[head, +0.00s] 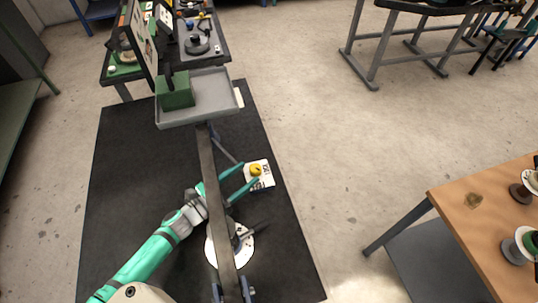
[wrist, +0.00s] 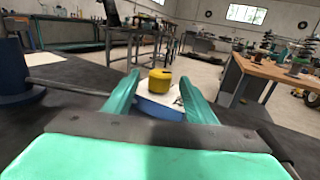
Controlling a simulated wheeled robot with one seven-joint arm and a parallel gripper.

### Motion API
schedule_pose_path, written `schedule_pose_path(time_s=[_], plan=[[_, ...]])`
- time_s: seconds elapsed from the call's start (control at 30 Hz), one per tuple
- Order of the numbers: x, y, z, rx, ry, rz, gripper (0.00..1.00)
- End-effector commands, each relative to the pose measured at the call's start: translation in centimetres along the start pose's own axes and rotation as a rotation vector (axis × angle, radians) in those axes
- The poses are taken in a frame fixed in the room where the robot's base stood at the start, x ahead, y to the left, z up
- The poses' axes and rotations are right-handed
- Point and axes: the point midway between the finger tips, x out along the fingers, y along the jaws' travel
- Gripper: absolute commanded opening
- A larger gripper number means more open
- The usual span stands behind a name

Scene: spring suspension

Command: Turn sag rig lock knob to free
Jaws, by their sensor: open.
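The lock knob (head: 256,169) is a small yellow round knob on a white labelled plate (head: 266,182) at the side of the rig. In the wrist view the yellow knob (wrist: 160,80) is ahead, between the fingertips, on a blue and white base (wrist: 158,108). My gripper (head: 250,174) is open, with one teal finger on each side of the knob. Contact with the knob cannot be made out. The label's lettering is too small to read, and the knob's setting cannot be told.
A long dark beam (head: 212,180) runs over the black mat (head: 120,170) beside my gripper. It leads to a grey tray (head: 222,96) with a green block (head: 176,92). A white disc (head: 246,250) lies below the beam. A wooden table (head: 460,225) stands right, with clear floor between.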

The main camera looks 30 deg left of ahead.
Motion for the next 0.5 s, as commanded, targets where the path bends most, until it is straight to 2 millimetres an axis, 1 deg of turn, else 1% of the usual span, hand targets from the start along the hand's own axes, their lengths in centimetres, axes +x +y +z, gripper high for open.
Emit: schedule_pose_path(time_s=[0.03, 0.3, 0.5], plan=[[0.8, -0.1, 0.0, -0.001, 0.000, -0.003, 0.51], [5.5, 0.0, 0.0, -0.002, 0.000, -0.001, 0.51], [8.2, 0.1, 0.0, -0.001, -0.001, 0.001, 0.51]])
